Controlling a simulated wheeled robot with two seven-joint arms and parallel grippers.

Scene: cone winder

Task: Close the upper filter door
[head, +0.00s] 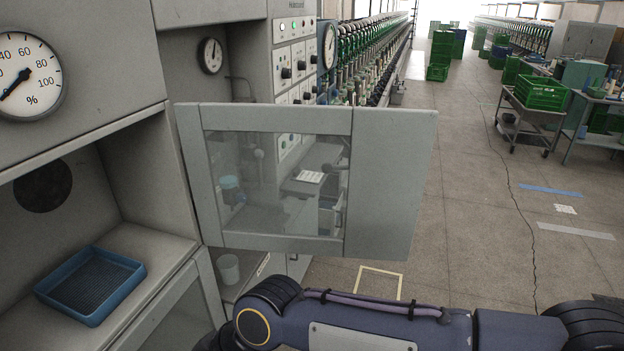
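The upper filter door (392,185) is a grey panel with a clear window framed in its left part. It stands swung wide open, out from the right side of the open compartment (150,180) in the grey cabinet. Its left edge is by the cabinet post, and its right edge is free over the floor. My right arm crosses the bottom of the head view, below the door and apart from it in the picture. Neither gripper is in view.
A blue tray (128,274) lies on the compartment floor. A round gauge (25,76) is above it. A lower door or panel with a window (180,325) is beneath. A control panel (293,60) stands behind the door.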

